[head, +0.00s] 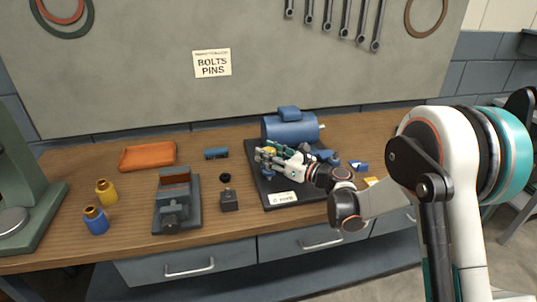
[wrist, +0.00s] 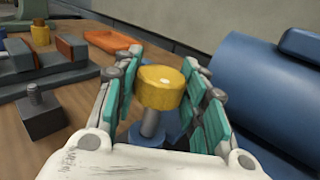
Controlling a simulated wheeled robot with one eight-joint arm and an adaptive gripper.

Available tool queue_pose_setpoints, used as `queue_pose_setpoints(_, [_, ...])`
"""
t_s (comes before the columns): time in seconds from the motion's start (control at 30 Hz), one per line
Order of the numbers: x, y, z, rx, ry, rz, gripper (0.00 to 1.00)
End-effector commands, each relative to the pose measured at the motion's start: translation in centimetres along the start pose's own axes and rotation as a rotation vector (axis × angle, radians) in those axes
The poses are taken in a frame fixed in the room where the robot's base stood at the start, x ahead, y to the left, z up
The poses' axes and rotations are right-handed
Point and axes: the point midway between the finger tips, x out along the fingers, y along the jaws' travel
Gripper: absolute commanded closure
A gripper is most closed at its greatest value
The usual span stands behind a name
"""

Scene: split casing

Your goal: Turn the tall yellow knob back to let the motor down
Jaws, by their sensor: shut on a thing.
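The tall yellow knob (wrist: 161,88) stands upright on a grey shaft between the green-padded fingers of my gripper (wrist: 162,70) in the wrist view. My gripper is shut on it, one finger on each side. In the head view my gripper (head: 268,154) reaches in from the right and covers most of the knob. The blue motor (head: 290,128) stands just behind it on a dark base plate (head: 297,196). The motor's blue side (wrist: 260,90) fills the right of the wrist view. The foot of the shaft is partly hidden by my gripper.
Left of the base plate stand a small dark block with a bolt (head: 229,200) and a grey vise (head: 176,205). An orange tray (head: 148,156), a yellow bottle (head: 106,191) and a blue bottle (head: 96,220) are further left. Bare wood (head: 135,225) lies between.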

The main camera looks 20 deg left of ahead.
Motion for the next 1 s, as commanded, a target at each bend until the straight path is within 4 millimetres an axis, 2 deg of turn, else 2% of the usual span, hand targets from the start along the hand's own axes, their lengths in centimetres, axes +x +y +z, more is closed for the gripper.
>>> queue_pose_setpoints(0.3, [-0.03, -0.47, 0.25, 0.021, -0.004, 0.283, 0.86])
queue_pose_setpoints(0.47, [-0.02, -0.42, 0.28, 0.027, -0.005, 0.379, 0.86])
queue_pose_setpoints(1.0, [-0.05, -0.46, 0.32, 0.028, -0.006, 0.387, 0.86])
